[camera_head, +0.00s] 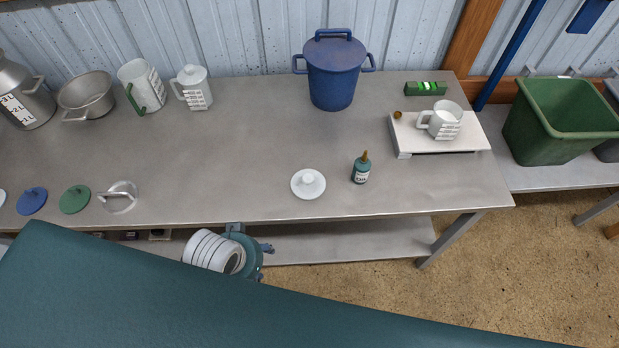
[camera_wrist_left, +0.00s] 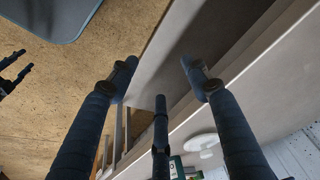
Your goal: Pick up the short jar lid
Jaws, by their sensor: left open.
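A round white lid with a small knob (camera_head: 308,184) lies flat near the front edge of the steel table; I take it for the short jar lid. My left gripper (camera_head: 266,248) is low in front of the table edge, to the left of the lid and apart from it. In the left wrist view the left gripper (camera_wrist_left: 160,80) has its dark fingers spread with nothing between them. The white lid also shows there (camera_wrist_left: 201,143), lower right, partly covered by a finger. Dark fingers at that view's left edge appear to be my right gripper (camera_wrist_left: 14,66).
A small dark bottle (camera_head: 361,170) stands right of the lid. A blue pot (camera_head: 334,75) stands behind. A mug (camera_head: 441,121) is on a white scale (camera_head: 403,140).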

